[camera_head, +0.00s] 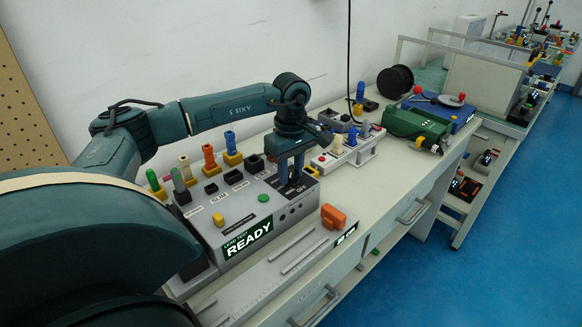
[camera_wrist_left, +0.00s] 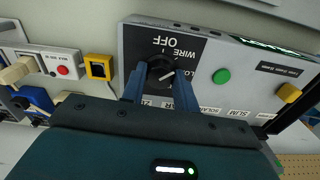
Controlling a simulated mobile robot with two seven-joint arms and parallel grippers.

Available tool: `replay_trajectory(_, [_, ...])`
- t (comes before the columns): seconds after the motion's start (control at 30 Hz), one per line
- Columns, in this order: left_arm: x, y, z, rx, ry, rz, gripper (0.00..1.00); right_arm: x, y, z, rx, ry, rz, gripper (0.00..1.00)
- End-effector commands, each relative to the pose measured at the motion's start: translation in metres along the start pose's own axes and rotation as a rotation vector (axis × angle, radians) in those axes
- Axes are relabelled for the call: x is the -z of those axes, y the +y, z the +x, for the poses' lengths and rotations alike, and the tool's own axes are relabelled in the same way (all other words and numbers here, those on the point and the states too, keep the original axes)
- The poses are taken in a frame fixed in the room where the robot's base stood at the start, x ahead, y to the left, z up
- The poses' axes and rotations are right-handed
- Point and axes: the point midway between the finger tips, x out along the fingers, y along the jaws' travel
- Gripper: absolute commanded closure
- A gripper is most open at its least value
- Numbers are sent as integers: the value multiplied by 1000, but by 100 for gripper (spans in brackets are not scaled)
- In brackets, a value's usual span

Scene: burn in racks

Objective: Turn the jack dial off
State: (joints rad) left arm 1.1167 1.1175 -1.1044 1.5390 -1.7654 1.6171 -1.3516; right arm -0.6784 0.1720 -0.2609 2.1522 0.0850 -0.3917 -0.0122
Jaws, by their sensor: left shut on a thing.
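The jack dial (camera_wrist_left: 160,70) is a black round knob on a dark label plate in the left wrist view. The words OFF and WIRE show beside it, upside down. A white mark on the knob points away from OFF, toward a partly hidden label. My left gripper (camera_wrist_left: 160,88) has its two blue fingers on either side of the knob, shut on it. In the head view, my left gripper (camera_head: 290,178) reaches down to the right end of the grey tester box (camera_head: 215,205). There the fingers hide the dial. My right gripper is not in view.
The tester has a lit READY screen (camera_head: 248,240), a green button (camera_head: 264,198) and a yellow knob (camera_head: 219,220). Colored plugs stand along its back. An orange object (camera_head: 333,216) lies in front. A white switch unit (camera_head: 345,150) and a green machine (camera_head: 415,127) stand to the right.

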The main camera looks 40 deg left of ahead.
Motion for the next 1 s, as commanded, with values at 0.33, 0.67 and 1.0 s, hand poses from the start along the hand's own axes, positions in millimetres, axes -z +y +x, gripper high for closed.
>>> replay_trajectory(0.33, [1,0,-2,-1,1,-331,93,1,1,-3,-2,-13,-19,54])
replay_trajectory(0.67, [1,0,-2,-3,1,-620,93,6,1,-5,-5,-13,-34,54])
replay_trajectory(1.0, [1,0,-2,-3,1,-809,93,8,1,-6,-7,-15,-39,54])
